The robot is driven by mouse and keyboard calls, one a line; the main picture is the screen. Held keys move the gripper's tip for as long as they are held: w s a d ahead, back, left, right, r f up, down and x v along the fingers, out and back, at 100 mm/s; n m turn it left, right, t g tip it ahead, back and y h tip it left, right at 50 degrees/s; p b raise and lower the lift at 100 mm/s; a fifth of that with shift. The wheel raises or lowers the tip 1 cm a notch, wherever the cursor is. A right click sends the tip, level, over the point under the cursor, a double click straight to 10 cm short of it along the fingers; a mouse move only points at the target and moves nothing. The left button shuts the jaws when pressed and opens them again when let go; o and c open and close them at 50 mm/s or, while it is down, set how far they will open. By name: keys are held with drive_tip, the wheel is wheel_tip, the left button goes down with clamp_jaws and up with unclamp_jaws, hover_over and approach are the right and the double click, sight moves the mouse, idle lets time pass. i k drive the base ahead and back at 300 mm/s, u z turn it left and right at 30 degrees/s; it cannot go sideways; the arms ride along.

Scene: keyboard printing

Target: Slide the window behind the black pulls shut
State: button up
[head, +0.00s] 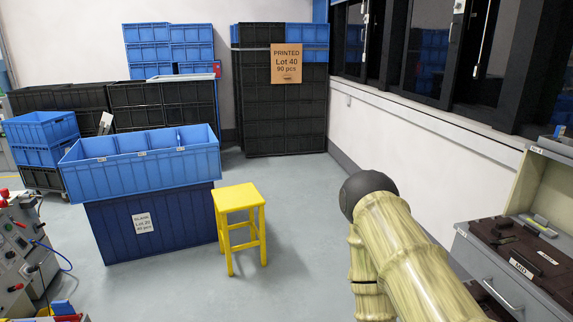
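The window (427,45) runs along the right wall at the top of the head view. It has dark frames and panes, cut off by the picture's upper edge. Blue crates show through or in its glass. Slim pale upright bars, one of them a long bar (482,45), stand at the frames. I cannot make out black pulls clearly, nor tell how far any pane stands open. My arm, in a beige ribbed cover with a round black joint, rises at the lower right, apart from the window in the picture. My gripper is not in view.
A pale sill (430,118) runs below the window. A grey cabinet (495,270) with a brown top stands at the right. A yellow stool (238,198) stands by a blue crate stack (140,165). Dark crates (285,110) stand at the back. Grey floor (300,215) is clear between.

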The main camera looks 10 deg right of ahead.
sight(435, 30)
drive_tip(key=z, duration=0.05)
drive_tip(key=i, duration=1.65)
drive_tip(key=z, duration=0.35)
drive_tip(key=i, duration=1.7)
drive_tip(key=z, duration=0.55)
drive_tip(key=i, duration=1.6)
drive_tip(key=z, duration=0.3)
